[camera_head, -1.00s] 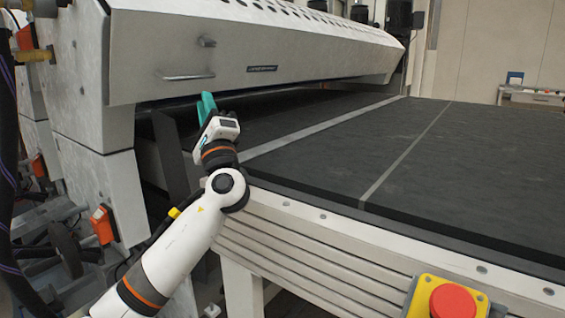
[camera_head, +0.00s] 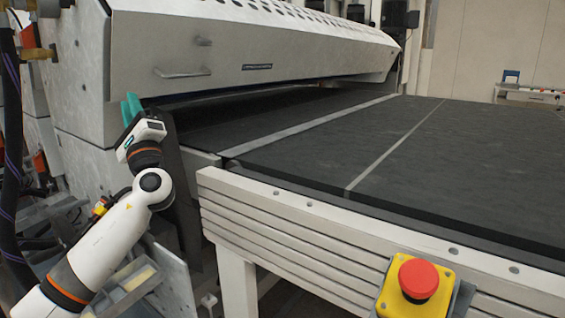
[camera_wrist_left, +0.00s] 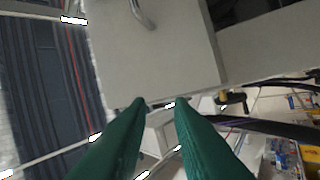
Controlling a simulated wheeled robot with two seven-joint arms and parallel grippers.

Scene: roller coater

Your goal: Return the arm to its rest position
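My left arm comes in from the lower left in the head view. Its gripper (camera_head: 131,108), with teal fingers, points up in front of the machine's side, left of the conveyor table. In the left wrist view the two green fingers (camera_wrist_left: 160,105) stand apart with a gap between them and nothing held. A pale machine panel with a metal handle lies beyond the fingertips in that view. My right gripper is not in view.
The roller coater (camera_head: 225,65) has a long hood with a handle. Its dark conveyor bed (camera_head: 430,165) is clear. A red emergency button (camera_head: 418,278) on a yellow box sits at the table's front. Dark cables (camera_head: 12,150) hang at the far left.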

